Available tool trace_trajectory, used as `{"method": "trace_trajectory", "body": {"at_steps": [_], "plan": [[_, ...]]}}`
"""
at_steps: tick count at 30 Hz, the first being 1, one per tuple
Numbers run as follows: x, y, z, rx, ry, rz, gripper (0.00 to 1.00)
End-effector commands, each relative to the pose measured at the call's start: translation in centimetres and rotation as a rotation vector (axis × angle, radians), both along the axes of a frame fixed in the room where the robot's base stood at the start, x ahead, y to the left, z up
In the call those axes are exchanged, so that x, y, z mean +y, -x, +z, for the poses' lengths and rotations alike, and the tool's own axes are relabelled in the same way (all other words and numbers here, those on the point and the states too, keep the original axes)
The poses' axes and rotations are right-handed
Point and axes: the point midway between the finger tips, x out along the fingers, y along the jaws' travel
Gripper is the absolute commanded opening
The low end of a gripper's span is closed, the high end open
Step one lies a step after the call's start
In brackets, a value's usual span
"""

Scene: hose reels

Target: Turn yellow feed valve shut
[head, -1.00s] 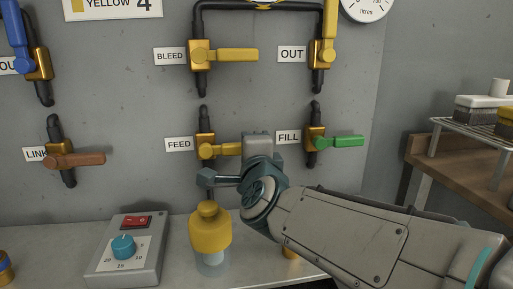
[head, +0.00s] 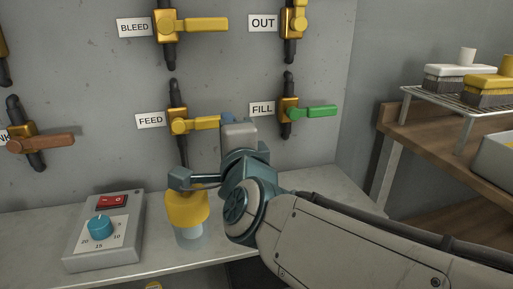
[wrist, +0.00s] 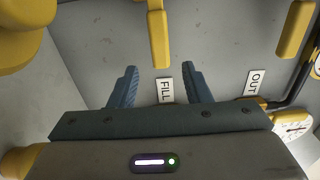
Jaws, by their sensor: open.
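The yellow feed valve (head: 179,125) is on the grey panel, beside the FEED label. Its yellow handle (head: 206,123) points right, across the upright pipe. In the wrist view the handle (wrist: 157,38) comes in from the top, its end near the level of my fingertips and in line with the gap between them. My gripper (head: 204,150) is open and empty, at the right of the valve and just below it. It also shows in the wrist view (wrist: 163,77), its two blue fingers well apart. The grey wrist block partly hides the upper finger in the head view.
The FILL valve's green handle (head: 315,111) is close to the right, and the BLEED handle (head: 205,24) is above. A yellow-topped bottle (head: 187,207) stands on the bench below my gripper. A switch box (head: 105,232) stands left, brushes on a rack (head: 460,108) right.

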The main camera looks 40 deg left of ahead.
Motion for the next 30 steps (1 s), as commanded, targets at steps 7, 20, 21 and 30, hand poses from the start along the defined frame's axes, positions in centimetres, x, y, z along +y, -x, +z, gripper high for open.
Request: {"method": "trace_trajectory", "body": {"at_steps": [7, 20, 21, 30], "plan": [[-3.3, 2.4, 0.2, -0.002, -0.001, 0.001, 0.44], [-5.5, 3.8, 0.0, 0.001, -0.001, 0.000, 0.44], [-5.5, 3.8, 0.0, 0.001, -0.001, 0.000, 0.44], [-5.4, 3.8, 0.0, 0.001, -0.001, 0.001, 0.44]]}}
